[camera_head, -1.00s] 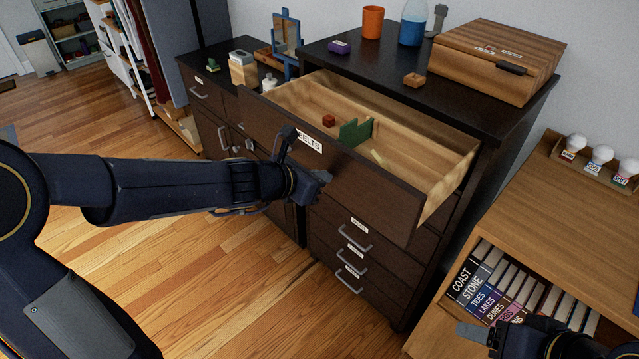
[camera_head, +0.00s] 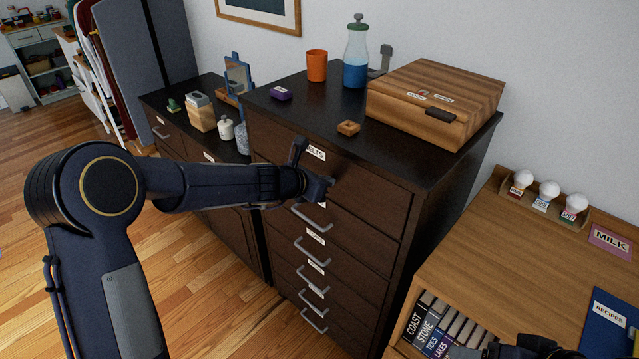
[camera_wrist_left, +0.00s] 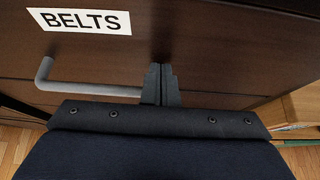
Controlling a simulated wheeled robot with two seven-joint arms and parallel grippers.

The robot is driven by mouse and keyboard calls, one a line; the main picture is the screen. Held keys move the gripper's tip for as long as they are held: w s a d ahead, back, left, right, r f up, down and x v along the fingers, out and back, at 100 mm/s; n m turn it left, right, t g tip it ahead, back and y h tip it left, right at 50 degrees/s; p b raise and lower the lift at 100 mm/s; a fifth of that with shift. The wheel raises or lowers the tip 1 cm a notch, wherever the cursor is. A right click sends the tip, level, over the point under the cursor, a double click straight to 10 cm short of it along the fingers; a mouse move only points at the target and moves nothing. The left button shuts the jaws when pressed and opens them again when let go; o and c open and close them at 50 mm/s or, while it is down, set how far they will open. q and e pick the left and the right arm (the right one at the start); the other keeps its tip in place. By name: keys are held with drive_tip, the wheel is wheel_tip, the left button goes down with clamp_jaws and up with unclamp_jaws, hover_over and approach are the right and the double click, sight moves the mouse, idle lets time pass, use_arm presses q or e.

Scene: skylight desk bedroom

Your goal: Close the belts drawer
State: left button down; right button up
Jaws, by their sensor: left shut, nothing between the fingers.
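The belts drawer (camera_head: 372,190) is the top drawer of the tall dark dresser. Its front looks flush with the dresser, and no interior shows. Its white BELTS label (camera_head: 315,152) also shows in the left wrist view (camera_wrist_left: 80,21), above a grey bar handle (camera_wrist_left: 90,89). My left gripper (camera_head: 330,184) is shut and empty, its fingertips (camera_wrist_left: 161,77) at the drawer front, right of the handle. I cannot tell whether they touch it. My right gripper (camera_head: 520,349) is cut off at the bottom edge, so its jaws are unclear.
On the dresser top stand a wooden box (camera_head: 436,103), an orange cup (camera_head: 316,65), a blue bottle (camera_head: 356,55) and small blocks. Several drawers below are closed. A lower dark cabinet (camera_head: 182,150) stands left. A wooden desk (camera_head: 490,260) with books and bulbs stands right.

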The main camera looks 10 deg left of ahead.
use_arm(q)
drive_tip(key=shift+w+d+r, duration=0.15)
drive_tip(key=shift+w+d, duration=0.1)
drive_tip(key=shift+w, duration=0.05)
drive_tip(key=shift+r, duration=0.15)
drive_tip(key=shift+r, duration=0.1)
